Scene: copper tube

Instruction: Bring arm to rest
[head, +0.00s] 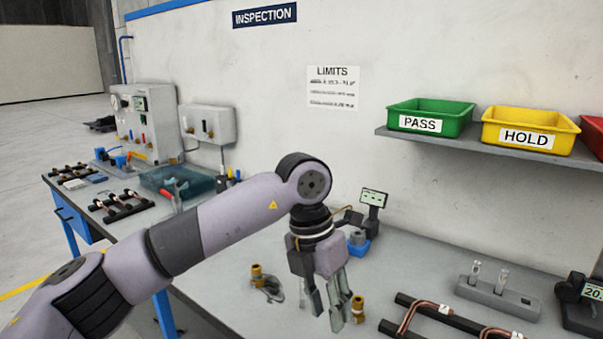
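My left arm (215,225) comes in from the lower left and bends down at its wrist. Its gripper (329,312) hangs over the grey workbench (425,275) with its fingers pointing down. The fingers look apart, and I see nothing held between them. A brass fitting (358,308) stands just right of the fingertips; I cannot tell the exact gap. Another brass fitting (256,275) stands left of the gripper, by a grey metal piece. My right gripper is not in view.
Copper tubes (425,309) lie on a black rack at front right. Behind it stands a grey holder (498,295). A small display (374,198) stands behind the gripper. A green PASS bin (430,118) and yellow HOLD bin (530,130) sit on the wall shelf.

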